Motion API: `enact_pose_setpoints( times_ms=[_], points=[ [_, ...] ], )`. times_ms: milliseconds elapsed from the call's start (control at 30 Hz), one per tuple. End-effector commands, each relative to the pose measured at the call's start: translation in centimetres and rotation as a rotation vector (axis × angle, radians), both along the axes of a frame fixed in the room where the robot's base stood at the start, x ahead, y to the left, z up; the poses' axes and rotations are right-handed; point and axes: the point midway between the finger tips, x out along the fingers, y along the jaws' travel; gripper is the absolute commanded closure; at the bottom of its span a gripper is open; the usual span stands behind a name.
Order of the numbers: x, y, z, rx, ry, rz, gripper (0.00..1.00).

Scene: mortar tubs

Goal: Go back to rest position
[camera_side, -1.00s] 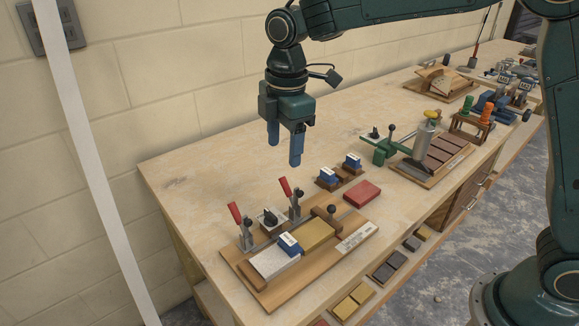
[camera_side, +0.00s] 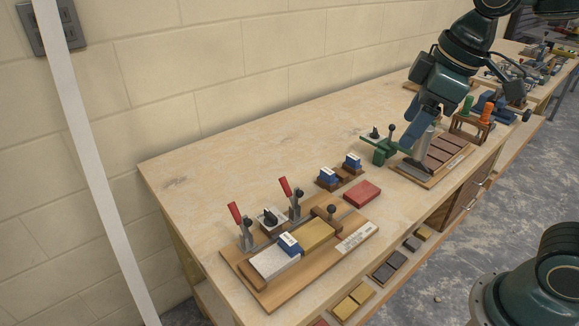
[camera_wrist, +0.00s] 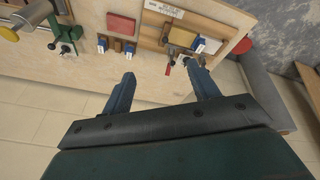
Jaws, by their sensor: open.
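My gripper (camera_side: 422,122) is high over the right part of the bench in the side view, tilted, in front of the fixture with brown blocks. In the wrist view my gripper (camera_wrist: 160,88) shows two blue fingers spread apart with nothing between them. The wooden clamp board (camera_side: 268,297) lies at the near left of the bench, with a grey block (camera_side: 270,263), a yellow block (camera_side: 318,233) and a blue-and-white piece (camera_side: 291,244) on it. Two red-handled clamps (camera_side: 236,213) stand at its back edge.
A red block (camera_side: 362,191) and two blue-white pieces (camera_side: 327,178) on a brown holder sit mid-bench. A green clamp fixture (camera_side: 380,150) stands right of them. A rack with green and orange handles (camera_side: 470,125) is near my gripper. The bench's back left is clear.

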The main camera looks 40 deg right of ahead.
Motion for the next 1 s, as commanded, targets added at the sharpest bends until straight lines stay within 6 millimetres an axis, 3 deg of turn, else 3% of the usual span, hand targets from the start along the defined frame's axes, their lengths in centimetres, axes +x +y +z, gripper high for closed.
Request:
enact_pose_setpoints(
  times_ms=[300,500,1000],
  points=[
    [-6.1,-2.3,-1.3,0.091,-0.087,-0.279,0.4],
    [-8.7,-3.0,-2.5,0.142,-0.129,-0.415,0.4],
    [-9.8,-3.3,-3.2,0.166,-0.146,-0.477,0.4]
  ],
)
